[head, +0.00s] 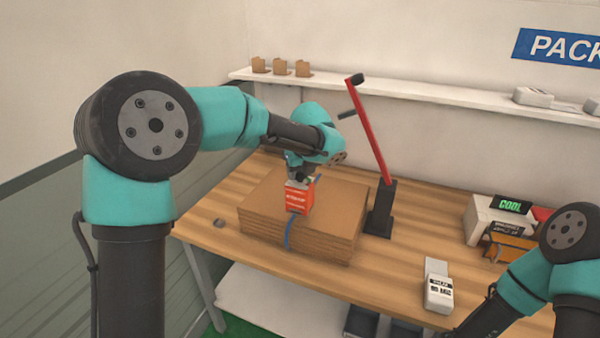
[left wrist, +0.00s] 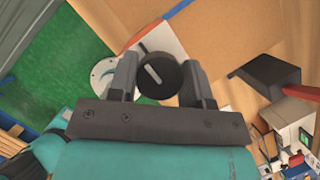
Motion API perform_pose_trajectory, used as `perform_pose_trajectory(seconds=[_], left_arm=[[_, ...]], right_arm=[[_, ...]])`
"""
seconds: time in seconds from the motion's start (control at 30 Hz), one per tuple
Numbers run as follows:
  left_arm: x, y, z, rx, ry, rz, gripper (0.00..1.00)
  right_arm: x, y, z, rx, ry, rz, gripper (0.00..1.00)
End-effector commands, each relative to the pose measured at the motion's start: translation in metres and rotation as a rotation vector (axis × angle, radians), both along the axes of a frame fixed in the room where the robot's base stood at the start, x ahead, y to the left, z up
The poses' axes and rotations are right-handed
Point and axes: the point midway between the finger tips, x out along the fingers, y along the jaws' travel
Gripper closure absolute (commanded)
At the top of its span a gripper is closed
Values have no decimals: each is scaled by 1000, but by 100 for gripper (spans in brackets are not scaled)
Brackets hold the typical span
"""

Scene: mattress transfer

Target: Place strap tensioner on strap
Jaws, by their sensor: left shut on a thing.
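My left gripper (head: 300,180) points down over the cardboard stack and is shut on the red strap tensioner (head: 299,198). The tensioner is upright, at or just above the top sheet; I cannot tell whether it touches. The blue strap (head: 289,233) runs over the front edge of the stack (head: 335,205), just below the tensioner. In the left wrist view, the tensioner's dark round knob (left wrist: 158,76) sits between both fingers, and a bit of blue strap (left wrist: 180,9) shows beyond. The tensioner hides the strap beneath it. My right arm shows at lower right, its gripper out of frame.
A red-handled lever on a black stand (head: 380,210) rises right of the stack. A grey-white device (head: 438,290) lies near the table's (head: 330,268) front edge. Labelled boxes (head: 495,222) stand at the right. A shelf (head: 400,97) runs along the wall.

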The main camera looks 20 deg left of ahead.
Motion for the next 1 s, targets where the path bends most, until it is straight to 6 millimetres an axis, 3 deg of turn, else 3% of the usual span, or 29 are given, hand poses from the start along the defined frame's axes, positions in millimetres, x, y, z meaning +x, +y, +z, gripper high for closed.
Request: perform_pose_trajectory(seconds=[0.2,0.33,0.77,1.0], left_arm=[[39,11,-3,-1,-4,2,100],[53,15,-4,0,-3,1,100],[56,16,-6,1,-2,0,100],[56,16,-32,1,-1,0,100]], right_arm=[[0,0,0,0,0,0,57],[0,0,0,0,0,0,57],[0,0,0,0,0,0,57],[0,0,0,0,0,0,57]])
